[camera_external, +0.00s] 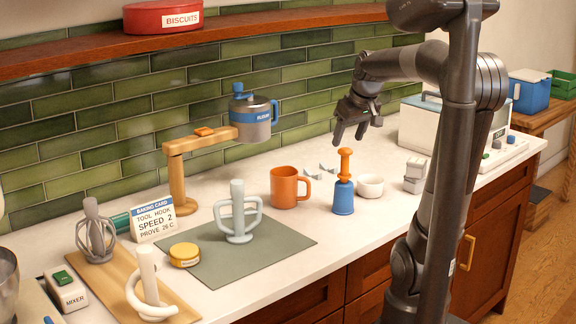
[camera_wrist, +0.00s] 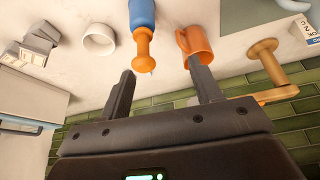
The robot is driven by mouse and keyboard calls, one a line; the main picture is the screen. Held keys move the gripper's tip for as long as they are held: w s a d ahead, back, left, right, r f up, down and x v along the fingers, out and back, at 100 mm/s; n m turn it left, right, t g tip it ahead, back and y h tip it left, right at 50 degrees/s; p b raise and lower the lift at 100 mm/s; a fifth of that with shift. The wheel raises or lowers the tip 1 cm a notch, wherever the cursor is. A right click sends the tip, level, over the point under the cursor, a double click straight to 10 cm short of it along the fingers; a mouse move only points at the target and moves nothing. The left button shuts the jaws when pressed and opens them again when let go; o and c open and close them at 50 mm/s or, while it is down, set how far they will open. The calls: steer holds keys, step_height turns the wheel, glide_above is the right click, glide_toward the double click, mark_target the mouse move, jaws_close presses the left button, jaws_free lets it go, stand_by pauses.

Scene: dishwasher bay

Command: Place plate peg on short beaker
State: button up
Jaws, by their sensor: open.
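My gripper (camera_external: 350,133) is open and empty above the counter, a little above the orange knobbed peg-like piece (camera_external: 345,165). That piece stands upright on a short blue body (camera_external: 343,199); whether they are one object I cannot tell. In the wrist view, the orange piece (camera_wrist: 143,45) and blue body (camera_wrist: 142,14) appear ahead of the gap between my fingertips (camera_wrist: 160,68), with no contact visible. I cannot tell for sure which things are the plate peg and the short beaker. A small white bowl (camera_external: 370,186) stands right of the blue body.
An orange mug (camera_external: 285,188) stands left of the blue body. Grey blocks (camera_external: 415,176) stand right of the bowl. A wooden stand (camera_external: 176,180) and shelf (camera_external: 90,53) are behind.

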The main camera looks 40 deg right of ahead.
steer(key=s+a+f+n+t, duration=0.1)
steer(key=s+a+f, duration=0.3)
steer(key=s+a, duration=0.7)
steer(key=a, duration=0.2)
steer(key=shift+a+y, duration=0.35)
steer(key=shift+y, duration=0.05)
